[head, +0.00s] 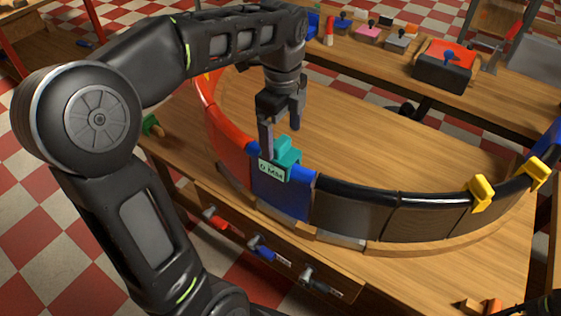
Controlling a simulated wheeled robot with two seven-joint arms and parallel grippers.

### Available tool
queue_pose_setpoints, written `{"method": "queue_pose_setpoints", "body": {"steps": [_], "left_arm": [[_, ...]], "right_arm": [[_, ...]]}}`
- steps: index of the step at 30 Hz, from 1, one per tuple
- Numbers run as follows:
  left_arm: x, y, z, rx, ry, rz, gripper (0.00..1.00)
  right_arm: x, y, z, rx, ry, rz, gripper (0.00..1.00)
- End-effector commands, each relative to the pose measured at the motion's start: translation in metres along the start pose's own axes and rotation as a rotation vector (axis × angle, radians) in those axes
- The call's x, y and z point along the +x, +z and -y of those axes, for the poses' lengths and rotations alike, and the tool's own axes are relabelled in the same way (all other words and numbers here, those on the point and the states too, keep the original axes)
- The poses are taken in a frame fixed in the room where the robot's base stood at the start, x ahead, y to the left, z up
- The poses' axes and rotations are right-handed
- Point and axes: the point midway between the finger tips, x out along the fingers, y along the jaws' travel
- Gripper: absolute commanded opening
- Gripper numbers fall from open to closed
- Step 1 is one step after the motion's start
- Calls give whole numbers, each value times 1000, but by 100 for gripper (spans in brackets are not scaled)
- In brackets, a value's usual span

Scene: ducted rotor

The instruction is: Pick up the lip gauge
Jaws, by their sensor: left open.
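The lip gauge appears to be the teal block (287,157) with a white "0 MM" label, sitting on the rim of the curved duct wall (345,205) at a blue section. My left gripper (281,139) points down just over the gauge, open. One finger reaches down beside the gauge's left side and the other is behind its top. I cannot tell whether either finger touches it. My right gripper cannot be made out.
Yellow clamps (481,193) sit on the rim at the right. Clamps with red, blue and black handles (262,249) hang along the front of the wooden table (400,135). A back bench holds a red-topped black box (444,68) and small coloured tools.

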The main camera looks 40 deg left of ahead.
Motion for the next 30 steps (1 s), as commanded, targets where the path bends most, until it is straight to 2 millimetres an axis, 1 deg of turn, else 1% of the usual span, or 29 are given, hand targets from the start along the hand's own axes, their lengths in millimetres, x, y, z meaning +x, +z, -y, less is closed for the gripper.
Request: {"method": "queue_pose_setpoints", "body": {"steps": [8, 11, 16, 26, 30], "left_arm": [[-1, 0, 0, 0, 0, 0, 88], [5, 0, 0, 0, 3, 0, 88], [23, 0, -1, 0, 3, 0, 88], [26, 1, 0, 0, 1, 0, 88], [36, 2, -2, -1, 4, 0, 88]], "right_arm": [[-1, 0, 1, 0, 0, -1, 88], [-2, 0, 1, 0, 0, -1, 88], [-2, 0, 1, 0, 0, -1, 88], [-2, 0, 1, 0, 1, -1, 88], [-5, 0, 2, 1, 1, 0, 88]]}}
